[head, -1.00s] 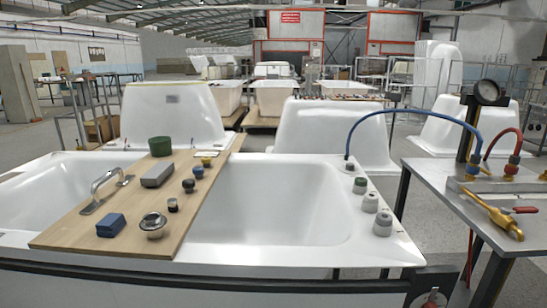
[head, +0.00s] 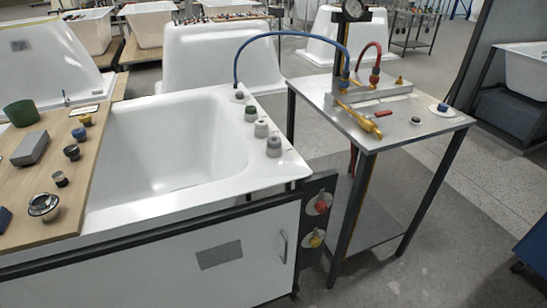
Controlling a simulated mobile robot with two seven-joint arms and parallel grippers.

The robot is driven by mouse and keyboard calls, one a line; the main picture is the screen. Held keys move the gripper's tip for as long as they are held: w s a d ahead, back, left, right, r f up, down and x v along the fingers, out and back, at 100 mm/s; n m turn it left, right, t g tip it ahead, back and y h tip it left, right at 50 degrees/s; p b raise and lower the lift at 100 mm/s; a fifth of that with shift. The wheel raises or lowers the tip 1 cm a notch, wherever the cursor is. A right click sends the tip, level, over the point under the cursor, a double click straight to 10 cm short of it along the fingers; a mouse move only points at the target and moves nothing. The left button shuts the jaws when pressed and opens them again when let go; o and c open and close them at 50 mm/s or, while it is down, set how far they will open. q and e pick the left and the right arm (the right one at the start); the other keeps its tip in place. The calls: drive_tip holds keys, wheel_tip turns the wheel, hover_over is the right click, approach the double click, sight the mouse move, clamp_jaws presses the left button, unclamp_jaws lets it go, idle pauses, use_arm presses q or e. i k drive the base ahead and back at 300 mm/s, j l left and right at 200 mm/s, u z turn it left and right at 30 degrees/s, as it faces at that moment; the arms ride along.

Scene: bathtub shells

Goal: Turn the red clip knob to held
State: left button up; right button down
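A red knob (head: 321,205) on a pale round plate is mounted on a dark upright panel (head: 309,262) at the right end of the tub's front. I take it to be the red clip knob; its marks are too small to read, so I cannot tell which position it points to. A second knob, yellow with some red (head: 316,239), sits just below it on the same panel. Neither of my grippers is in the head view.
A white bathtub (head: 165,145) with a wooden board (head: 75,175) of fittings stands at left. A metal table (head: 440,123) with a gauge (head: 353,9), hoses and a brass tool (head: 360,120) stands right of the panel. Floor in front of the table is clear.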

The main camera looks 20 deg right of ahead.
sight(321, 206)
drive_tip(key=z, duration=1.25)
drive_tip(key=i+l+u, duration=0.15)
drive_tip(key=l+u, duration=0.15)
drive_tip(key=u, duration=0.2)
drive_tip(key=l+u, duration=0.35)
drive_tip(key=u, duration=0.15)
